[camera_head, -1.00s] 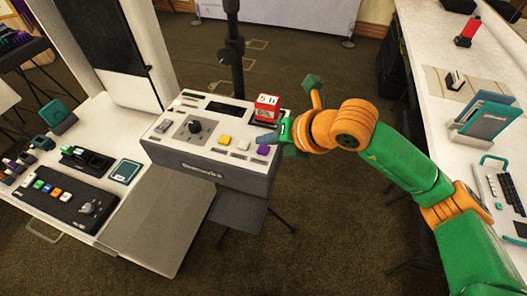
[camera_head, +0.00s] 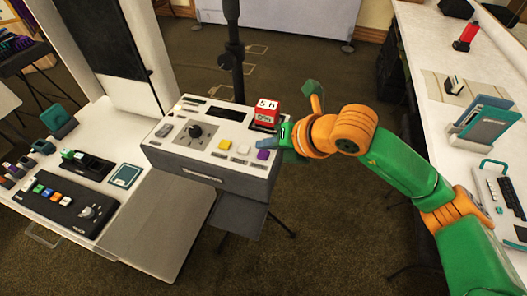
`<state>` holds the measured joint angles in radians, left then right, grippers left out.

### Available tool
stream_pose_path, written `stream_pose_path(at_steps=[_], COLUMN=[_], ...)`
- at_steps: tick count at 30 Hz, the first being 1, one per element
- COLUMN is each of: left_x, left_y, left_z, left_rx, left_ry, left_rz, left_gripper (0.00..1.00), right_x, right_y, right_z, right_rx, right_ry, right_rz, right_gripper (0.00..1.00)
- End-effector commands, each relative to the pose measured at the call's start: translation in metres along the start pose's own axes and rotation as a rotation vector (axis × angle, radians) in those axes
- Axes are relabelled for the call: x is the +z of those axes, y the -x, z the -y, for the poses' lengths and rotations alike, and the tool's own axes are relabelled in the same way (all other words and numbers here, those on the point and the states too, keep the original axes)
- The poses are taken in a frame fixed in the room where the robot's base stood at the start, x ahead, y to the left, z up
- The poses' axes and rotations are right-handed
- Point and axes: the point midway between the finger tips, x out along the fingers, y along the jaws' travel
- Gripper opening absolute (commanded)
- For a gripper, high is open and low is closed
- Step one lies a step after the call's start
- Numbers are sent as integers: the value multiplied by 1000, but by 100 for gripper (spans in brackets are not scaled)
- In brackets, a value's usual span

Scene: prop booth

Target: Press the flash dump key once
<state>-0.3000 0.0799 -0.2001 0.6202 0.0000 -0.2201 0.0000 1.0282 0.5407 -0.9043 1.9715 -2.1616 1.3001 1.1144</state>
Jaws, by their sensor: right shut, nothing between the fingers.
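A grey-white control console (camera_head: 170,152) stands in the middle of the view. Its sloping top carries a black knob (camera_head: 195,132), a yellow key (camera_head: 225,145), a white key (camera_head: 243,149) and a purple key (camera_head: 263,155). The labels are too small to read, so I cannot tell which is the flash dump key. My right gripper (camera_head: 262,142) is shut and empty. Its tip is over the console's right end, just behind the purple key and in front of the red block. I cannot tell whether it touches the surface. My left gripper is not in view.
A red block with a white numbered top (camera_head: 267,108) stands at the console's back right. A black pole (camera_head: 235,60) rises behind it. A white table (camera_head: 120,195) on the left holds a dark button panel (camera_head: 60,205). A white counter (camera_head: 420,70) runs along the right.

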Motion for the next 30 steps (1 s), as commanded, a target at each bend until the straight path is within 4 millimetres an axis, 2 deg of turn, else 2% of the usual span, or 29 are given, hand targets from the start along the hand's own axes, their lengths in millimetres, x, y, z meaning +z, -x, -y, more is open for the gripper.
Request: stream_pose_path(at_steps=[23, 30], left_x=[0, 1], left_y=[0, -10], left_z=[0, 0], left_rx=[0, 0], left_ry=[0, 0], left_rz=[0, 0], left_gripper=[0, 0], right_x=[0, -4], right_y=[0, -5], right_z=[0, 4], right_rx=[0, 1], right_ry=[0, 0], right_rz=[0, 0], right_gripper=[0, 0])
